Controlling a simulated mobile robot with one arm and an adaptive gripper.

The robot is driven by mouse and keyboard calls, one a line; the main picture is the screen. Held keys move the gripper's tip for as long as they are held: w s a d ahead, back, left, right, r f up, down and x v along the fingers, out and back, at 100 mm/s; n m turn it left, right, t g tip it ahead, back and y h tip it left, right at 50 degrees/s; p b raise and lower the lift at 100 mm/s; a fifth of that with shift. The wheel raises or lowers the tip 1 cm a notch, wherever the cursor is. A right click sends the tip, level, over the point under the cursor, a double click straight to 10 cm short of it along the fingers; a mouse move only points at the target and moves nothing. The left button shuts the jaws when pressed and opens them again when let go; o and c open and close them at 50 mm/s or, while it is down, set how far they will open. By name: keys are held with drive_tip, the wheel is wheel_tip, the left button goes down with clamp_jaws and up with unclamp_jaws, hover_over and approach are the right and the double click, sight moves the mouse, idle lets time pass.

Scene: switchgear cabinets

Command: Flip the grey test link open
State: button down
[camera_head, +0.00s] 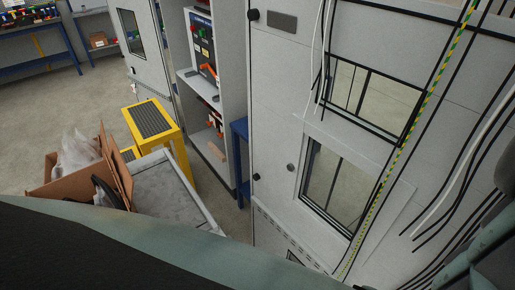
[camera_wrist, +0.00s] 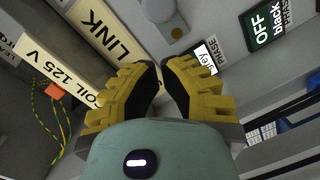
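My gripper (camera_wrist: 162,68) shows in the wrist view with yellow, black-padded fingers. Its fingertips are close together with a narrow space between them. I cannot tell if they are fully shut, and no held object shows. Past the fingertips is a grey panel with a white "grey PHASE" label (camera_wrist: 206,60) just right of them. A grey bar-like part with a round brown-grey fastener (camera_wrist: 176,33) lies above the fingertips. It may be the grey test link, but I cannot be sure. The gripper is not clearly seen in the head view.
A cream "LINK" label (camera_wrist: 108,32) and a cream "COIL 125 V" label (camera_wrist: 50,66) are on the left. A dark green "OFF black PHASE" label (camera_wrist: 268,25) is upper right. Green-yellow wires (camera_wrist: 55,115) hang at left. A yellow step stool (camera_head: 153,119) stands by the cabinets.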

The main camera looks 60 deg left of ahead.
drive_tip(key=shift+w+d+f, duration=0.1)
drive_tip(key=shift+d+f, duration=0.15)
drive_tip(key=shift+d, duration=0.25)
drive_tip(key=shift+d+f, duration=0.2)
drive_tip(key=shift+d, duration=0.25)
drive_tip(key=shift+w+d+f+b, duration=0.15)
drive_tip(key=shift+d+b, duration=0.2)
drive_tip(key=shift+d, duration=0.2)
drive_tip(key=shift+s+d+f+b, duration=0.15)
drive_tip(key=shift+d+b, duration=0.15)
drive_tip(key=shift+d, duration=0.2)
